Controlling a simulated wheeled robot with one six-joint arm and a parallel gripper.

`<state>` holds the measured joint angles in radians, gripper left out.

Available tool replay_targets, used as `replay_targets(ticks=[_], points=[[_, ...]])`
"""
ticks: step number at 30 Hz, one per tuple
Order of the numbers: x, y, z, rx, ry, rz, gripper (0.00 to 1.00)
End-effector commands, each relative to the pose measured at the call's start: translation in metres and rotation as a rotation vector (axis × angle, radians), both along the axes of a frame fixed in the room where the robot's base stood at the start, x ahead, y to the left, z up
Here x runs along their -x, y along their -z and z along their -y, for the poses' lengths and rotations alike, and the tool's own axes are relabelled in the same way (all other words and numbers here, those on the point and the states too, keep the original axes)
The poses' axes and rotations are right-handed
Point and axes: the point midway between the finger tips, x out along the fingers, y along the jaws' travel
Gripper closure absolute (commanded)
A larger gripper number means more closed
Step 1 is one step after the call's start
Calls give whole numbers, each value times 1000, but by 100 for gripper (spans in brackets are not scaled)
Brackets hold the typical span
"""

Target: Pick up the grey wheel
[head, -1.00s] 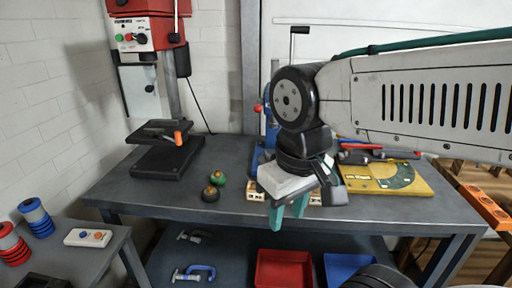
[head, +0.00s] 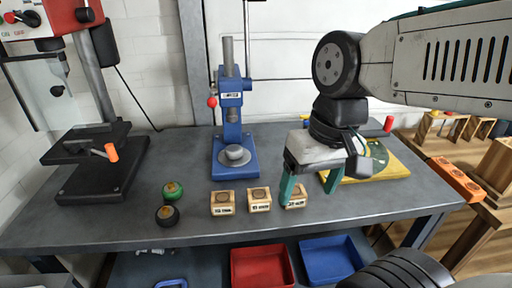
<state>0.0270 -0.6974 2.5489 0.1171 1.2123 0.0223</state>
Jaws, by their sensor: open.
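The grey wheel (head: 167,215) is a small dark grey round piece with a brass-coloured centre, lying on the workbench left of the middle. A matching green wheel (head: 173,191) lies just behind it. My gripper (head: 307,197) hangs over the right half of the bench, its teal fingers pointing down and spread apart. The left finger partly covers a wooden block.
A drill press (head: 95,150) is at the left, a yellow board (head: 375,165) at the right. Red (head: 262,268) and blue (head: 328,262) bins sit below. Bench surface around the wheels is clear.

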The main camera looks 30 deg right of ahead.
Motion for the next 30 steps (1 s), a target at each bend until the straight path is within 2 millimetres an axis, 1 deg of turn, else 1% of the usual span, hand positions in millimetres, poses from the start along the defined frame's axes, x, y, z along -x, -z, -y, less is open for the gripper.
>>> replay_targets(ticks=[2,3,5,6,8,9,11,12,14,15,17,18,21,24,26,28,30], points=[[-16,7,-19,-128,99,-55,25],[-28,10,-31,-208,167,-87,25],[-48,14,-48,-340,287,-136,25],[-64,16,-59,-428,378,-172,25],[-91,19,-71,-559,522,-225,25],[-110,21,-76,-643,623,-257,25],[-140,25,-79,-765,782,-310,25],[-161,29,-79,-844,891,-342,25],[-194,37,-73,-956,1061,-389,25],[-214,44,-67,-1025,1172,-419,25],[-243,56,-54,-1121,1335,-458,25],[-260,65,-44,-1177,1438,-480,25],[-292,87,-18,-1292,1660,-523,25],[-312,105,3,-1369,1817,-546,25],[-319,113,12,-1400,1878,-553,25],[-325,119,17,-1420,1921,-559,25],[-331,124,17,-1429,1939,-563,25]])
